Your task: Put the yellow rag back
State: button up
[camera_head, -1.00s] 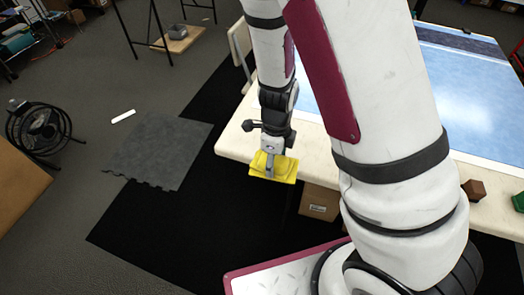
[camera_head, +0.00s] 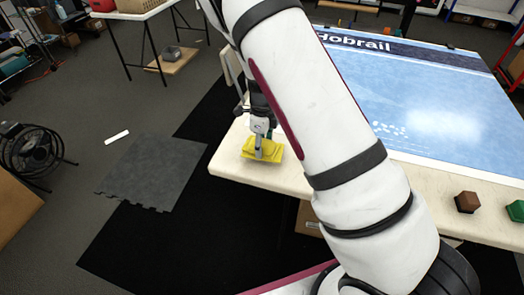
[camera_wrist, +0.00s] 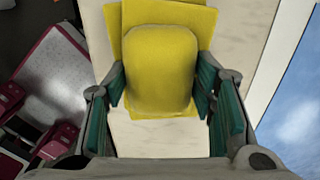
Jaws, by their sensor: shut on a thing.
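The yellow rag (camera_head: 262,150) is folded and sits between the fingers of my gripper (camera_head: 262,138), over the near left corner of the cream table (camera_head: 290,178). In the wrist view the rag (camera_wrist: 160,68) bulges between the green finger pads of my gripper (camera_wrist: 162,90), which touch its sides. The cream table surface shows behind the rag. I cannot tell whether the rag touches the table or hangs just above it.
A blue printed mat (camera_head: 400,85) covers much of the table. A brown block (camera_head: 467,202) and a green block (camera_head: 516,210) stand near the table's front edge at right. A cardboard box (camera_head: 308,220) is below the table. My arm hides part of the table.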

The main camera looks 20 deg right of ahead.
jog(key=shift+f, duration=1.7)
jog(key=shift+f, duration=0.2)
jog(key=o, duration=1.1)
jog(key=shift+r, duration=0.1)
